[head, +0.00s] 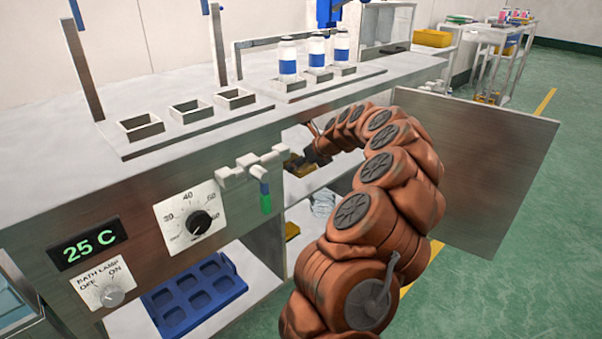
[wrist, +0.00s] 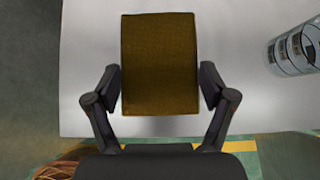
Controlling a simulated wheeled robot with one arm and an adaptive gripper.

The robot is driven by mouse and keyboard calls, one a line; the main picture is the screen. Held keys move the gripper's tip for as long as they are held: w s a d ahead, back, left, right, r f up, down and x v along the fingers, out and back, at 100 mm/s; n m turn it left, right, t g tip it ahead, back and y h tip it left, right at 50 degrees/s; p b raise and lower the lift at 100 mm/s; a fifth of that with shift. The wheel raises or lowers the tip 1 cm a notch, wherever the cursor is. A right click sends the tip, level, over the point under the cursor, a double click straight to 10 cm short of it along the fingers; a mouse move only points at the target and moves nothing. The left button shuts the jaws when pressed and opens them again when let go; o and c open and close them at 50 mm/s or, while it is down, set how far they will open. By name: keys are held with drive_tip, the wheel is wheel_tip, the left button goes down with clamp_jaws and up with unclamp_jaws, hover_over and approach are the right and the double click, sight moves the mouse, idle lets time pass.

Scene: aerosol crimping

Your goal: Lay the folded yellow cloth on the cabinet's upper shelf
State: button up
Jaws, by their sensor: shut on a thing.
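The folded yellow cloth (wrist: 159,64) is a dark yellow-brown rectangle between the two fingers of my gripper (wrist: 160,84) in the wrist view. The fingers press on its left and right sides. A pale flat shelf (wrist: 250,108) lies beneath it; I cannot tell whether the cloth touches it. In the head view my gripper (head: 309,160) reaches into the cabinet (head: 265,235) under the worktop. A small part of the cloth (head: 291,164) shows there, and the upper shelf (head: 300,188) is partly hidden by my arm.
The open cabinet door (head: 490,165) stands right of my arm. A clear ringed container (wrist: 293,48) is on the shelf's right side. White fittings with a green-blue handle (head: 265,198) jut from the front. A blue tray (head: 195,293) sits low down.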

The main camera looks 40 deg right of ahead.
wheel_tip(320, 180, down, 3)
drive_tip(key=shift+f+b, duration=0.15)
drive_tip(key=shift+b, duration=0.45)
drive_tip(key=o, duration=1)
drive_tip(key=shift+f, duration=0.1)
drive_tip(key=p+v, duration=0.2)
drive_tip(key=v, duration=0.4)
drive_tip(key=shift+s+r, duration=0.15)
drive_tip(key=shift+r, duration=0.25)
drive_tip(key=shift+s+r+p, duration=0.3)
drive_tip(key=shift+s+p, duration=0.05)
drive_tip(key=shift+s, duration=0.1)
